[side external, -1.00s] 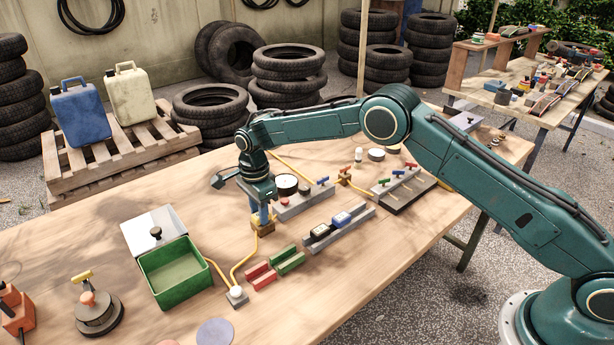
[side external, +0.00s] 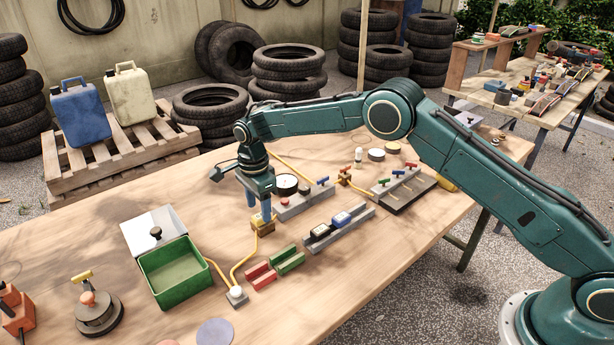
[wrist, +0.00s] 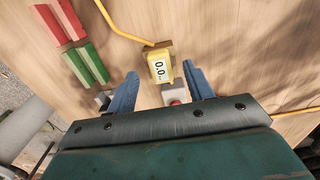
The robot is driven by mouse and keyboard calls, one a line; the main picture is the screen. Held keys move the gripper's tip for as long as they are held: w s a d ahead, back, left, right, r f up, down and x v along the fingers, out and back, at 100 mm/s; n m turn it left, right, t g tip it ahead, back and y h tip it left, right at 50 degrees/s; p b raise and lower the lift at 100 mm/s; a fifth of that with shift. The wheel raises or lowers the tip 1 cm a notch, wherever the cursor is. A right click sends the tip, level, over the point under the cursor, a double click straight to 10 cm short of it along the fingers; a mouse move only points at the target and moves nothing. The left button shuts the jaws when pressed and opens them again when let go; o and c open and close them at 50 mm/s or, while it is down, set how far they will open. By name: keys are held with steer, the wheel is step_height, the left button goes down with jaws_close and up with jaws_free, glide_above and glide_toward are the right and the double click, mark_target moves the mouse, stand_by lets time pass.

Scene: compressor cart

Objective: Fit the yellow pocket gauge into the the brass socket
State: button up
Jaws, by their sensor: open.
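The yellow pocket gauge (wrist: 158,66) stands in the brass socket (side external: 263,228), its display reading 0.0 in the wrist view. Its yellow top (side external: 258,218) also shows in the side view, just above the brass block. A brass edge of the socket (wrist: 152,47) shows beside the gauge in the wrist view; how deep the gauge sits is hidden. My gripper (side external: 259,206) is open just above the gauge. In the wrist view its blue fingers (wrist: 160,74) are spread wide, one on each side of the gauge, with clear gaps.
Red and green blocks (side external: 275,267) lie in front of the socket. A grey manifold (side external: 300,204) stands close behind. A green open box (side external: 175,272) is at left. A yellow hose (side external: 238,268) runs from the socket.

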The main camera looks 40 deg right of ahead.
step_height(320, 180, up, 12)
steer(key=shift+f, duration=0.2)
steer(key=shift+r, duration=0.1)
stand_by(0.7)
step_height(320, 180, up, 12)
steer(key=n+t, duration=0.1)
steer(key=n, duration=0.3)
glide_above(260, 216)
steer(key=s+d, duration=0.6)
steer(key=s, duration=0.1)
steer(key=s+d+r+n+t, duration=0.1)
steer(key=s+d+r+n, duration=0.2)
steer(key=s, duration=0.3)
steer(key=s+d+r+n+t, duration=0.1)
steer(key=s+d+r+n, duration=0.1)
steer(key=s+r, duration=0.25)
steer(key=s+d+f+n+t, duration=0.1)
steer(key=s+d+f+n, duration=0.1)
steer(key=s, duration=0.6)
steer(key=s+d+f+n, duration=0.2)
steer(key=s+n, duration=0.2)
steer(key=s, duration=0.4)
steer(key=s+d+f+n+t, duration=0.1)
steer(key=s+d+n, duration=0.1)
steer(key=s, duration=0.7)
steer(key=shift+f+n+t, duration=0.3)
steer(key=shift+f+n, duration=0.1)
steer(key=shift+n, duration=0.1)
